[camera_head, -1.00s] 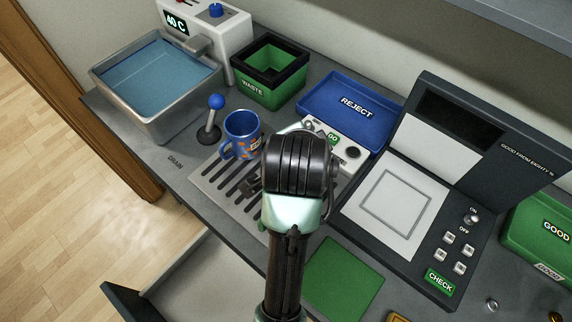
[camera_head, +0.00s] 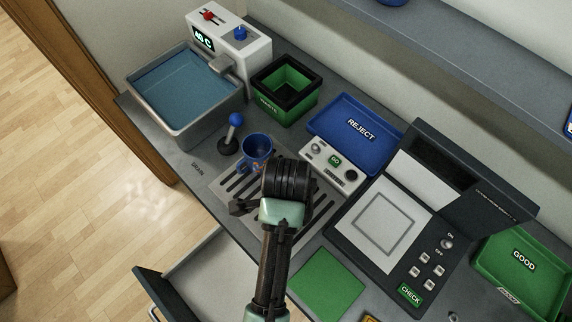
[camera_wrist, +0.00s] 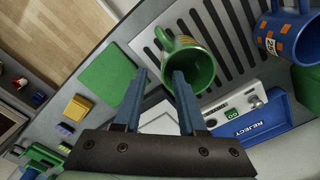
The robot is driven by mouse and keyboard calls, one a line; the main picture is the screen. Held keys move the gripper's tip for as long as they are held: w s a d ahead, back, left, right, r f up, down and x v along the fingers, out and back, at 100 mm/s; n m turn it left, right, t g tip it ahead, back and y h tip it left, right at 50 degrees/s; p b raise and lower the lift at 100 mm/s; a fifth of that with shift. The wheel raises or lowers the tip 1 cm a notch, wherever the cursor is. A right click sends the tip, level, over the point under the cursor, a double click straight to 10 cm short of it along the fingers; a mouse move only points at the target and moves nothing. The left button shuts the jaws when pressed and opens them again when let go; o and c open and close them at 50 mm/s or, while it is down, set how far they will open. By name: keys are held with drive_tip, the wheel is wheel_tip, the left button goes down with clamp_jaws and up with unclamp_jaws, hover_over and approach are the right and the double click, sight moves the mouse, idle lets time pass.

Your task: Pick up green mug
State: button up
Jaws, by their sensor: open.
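The green mug (camera_wrist: 196,68) shows in the wrist view at the slotted drain rack (camera_wrist: 215,30), with its opening facing the camera and its handle toward the upper left. In the head view it is hidden behind my arm. My gripper (camera_wrist: 160,74) is open, with its two blue fingers apart and nothing seen held between them. The right finger overlaps the mug's rim and opening in the wrist view; I cannot tell whether it is inside the mug or above it. The left finger is left of the mug.
A blue mug (camera_head: 257,148) with orange marks stands at the rack's far left end, beside a blue-knobbed lever (camera_head: 232,134). The GO control box (camera_head: 331,164), REJECT tray (camera_head: 350,118) and press (camera_head: 385,222) are to the right. A green mat (camera_head: 327,284) lies in front.

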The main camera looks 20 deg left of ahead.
drive_tip(key=shift+w+a+f+p, duration=0.15)
drive_tip(key=shift+f+p, duration=0.25)
drive_tip(key=shift+f, duration=1.65)
drive_tip(key=shift+w+d+f+p, duration=0.1)
drive_tip(key=shift+f+p, duration=0.3)
drive_tip(key=shift+f, duration=1.6)
clamp_jaws()
drive_tip(key=shift+r, duration=0.1)
